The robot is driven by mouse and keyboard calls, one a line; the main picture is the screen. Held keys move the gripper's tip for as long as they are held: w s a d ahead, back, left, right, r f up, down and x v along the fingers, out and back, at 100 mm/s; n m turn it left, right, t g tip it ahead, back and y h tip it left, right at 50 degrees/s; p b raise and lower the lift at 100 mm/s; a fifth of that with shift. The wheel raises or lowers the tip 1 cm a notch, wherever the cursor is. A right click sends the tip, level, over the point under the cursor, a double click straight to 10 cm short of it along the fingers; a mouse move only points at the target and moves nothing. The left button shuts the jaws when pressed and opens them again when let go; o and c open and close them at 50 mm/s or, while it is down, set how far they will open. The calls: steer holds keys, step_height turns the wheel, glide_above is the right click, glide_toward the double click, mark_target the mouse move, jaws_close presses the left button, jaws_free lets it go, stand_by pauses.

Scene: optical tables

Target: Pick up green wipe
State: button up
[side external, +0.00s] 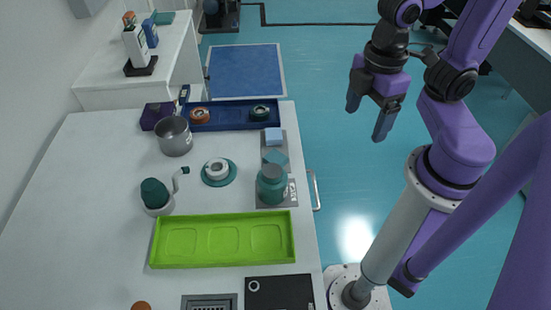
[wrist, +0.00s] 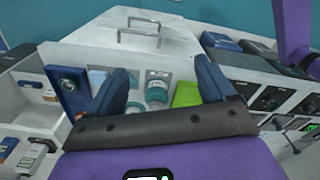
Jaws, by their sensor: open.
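A small teal-green folded wipe (side external: 275,158) lies on a grey plate (side external: 267,144) at the right edge of the white bench in the side view. A light blue wipe (side external: 273,136) lies just behind it on the same plate. A teal jar (side external: 271,185) stands just in front of it. My gripper (side external: 368,115) is open and empty, raised to the right of the bench and apart from the wipe. In the wrist view my two blue fingers (wrist: 162,70) are spread; I cannot clearly make out the wipe there.
A lime green tray (side external: 222,262) lies in front of the jar. A navy tray (side external: 228,125) with small parts lies behind the wipes. A metal cup (side external: 174,137), a teal-based round part (side external: 218,172) and a dark green-topped bottle (side external: 155,194) stand farther left. The bench's left side is mostly clear.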

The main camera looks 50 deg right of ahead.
steer(key=w+a+n, duration=0.3)
steer(key=w, duration=0.5)
steer(key=w+a+n, duration=0.2)
steer(key=w+a, duration=0.1)
steer(key=w, duration=0.5)
glide_above(277, 156)
steer(key=f, duration=1.1)
steer(key=shift+s+d+f, duration=0.3)
steer(key=shift+d+f, duration=0.1)
steer(key=shift+w+a+f, duration=0.15)
steer(key=shift+f, duration=1.3)
steer(key=shift+w+a+f, duration=0.15)
steer(key=shift+f, duration=1.3)
steer(key=c, duration=1.2)
steer(key=shift+r, duration=0.1)
